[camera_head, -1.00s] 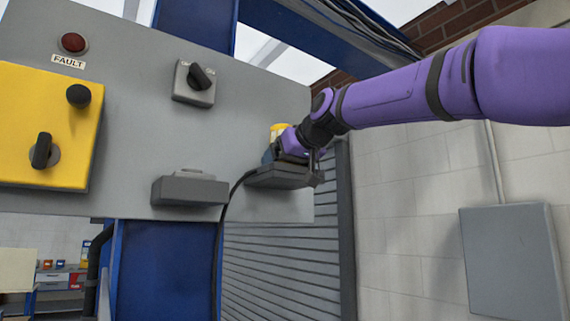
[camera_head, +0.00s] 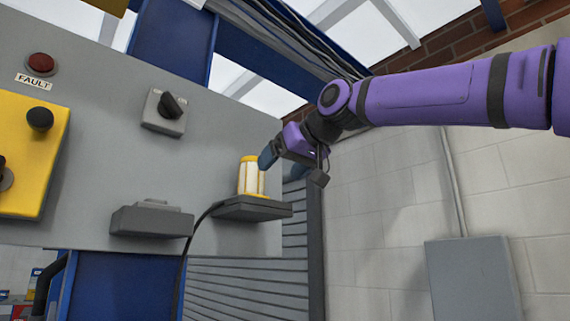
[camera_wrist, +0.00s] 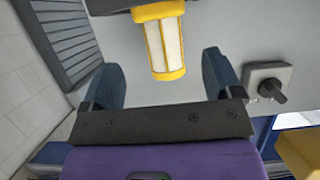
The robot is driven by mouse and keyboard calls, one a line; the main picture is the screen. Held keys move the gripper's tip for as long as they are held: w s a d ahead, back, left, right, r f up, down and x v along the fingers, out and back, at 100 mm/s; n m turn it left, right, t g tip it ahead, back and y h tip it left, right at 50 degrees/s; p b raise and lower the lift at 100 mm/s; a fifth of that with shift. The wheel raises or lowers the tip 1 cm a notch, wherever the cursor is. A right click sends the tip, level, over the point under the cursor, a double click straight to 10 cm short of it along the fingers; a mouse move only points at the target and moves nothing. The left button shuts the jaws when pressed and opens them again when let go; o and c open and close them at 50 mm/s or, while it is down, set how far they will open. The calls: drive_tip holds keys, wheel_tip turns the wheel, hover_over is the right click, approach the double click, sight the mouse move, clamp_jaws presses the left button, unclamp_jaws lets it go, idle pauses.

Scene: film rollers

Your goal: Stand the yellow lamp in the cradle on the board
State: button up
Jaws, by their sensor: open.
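The yellow lamp (camera_head: 251,177), with pale panels and yellow ends, stands upright on a dark grey shelf-like cradle (camera_head: 262,211) fixed to the grey board (camera_head: 100,110). A dark cable runs from the cradle down the board. My gripper (camera_head: 267,160) is open and empty, up and to the right of the lamp, apart from it. In the wrist view the lamp (camera_wrist: 163,40) lies beyond the two blue fingertips (camera_wrist: 165,65), with nothing between them. The lamp's base meets the cradle, but its exact seat is hard to make out.
A second, empty-looking grey holder (camera_head: 151,220) is left of the cradle. A rotary switch (camera_head: 165,111), a yellow control box (camera_head: 35,150) and a red FAULT light (camera_head: 41,64) are on the board.

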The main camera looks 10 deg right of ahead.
drive_tip(key=shift+s+d+r, duration=0.15)
drive_tip(key=shift+s, duration=0.1)
drive_tip(key=s+d+f+m+g+h, duration=0.1)
drive_tip(key=s+d+f+h, duration=0.15)
drive_tip(key=d+f, duration=0.5)
drive_tip(key=s+d+f+m+g+h, duration=0.1)
drive_tip(key=s+d+f+m, duration=0.15)
drive_tip(key=d+f, duration=0.5)
drive_tip(key=s+d+f+m+g+h, duration=0.1)
drive_tip(key=s+d+f, duration=0.3)
drive_tip(key=s+f, duration=0.6)
drive_tip(key=s+d+f+m+g+h, duration=0.2)
drive_tip(key=s+f, duration=0.8)
drive_tip(key=f, duration=0.7)
drive_tip(key=shift+d+f+g+h, duration=0.4)
drive_tip(key=shift+d+g+h, duration=0.15)
drive_tip(key=shift+d, duration=0.4)
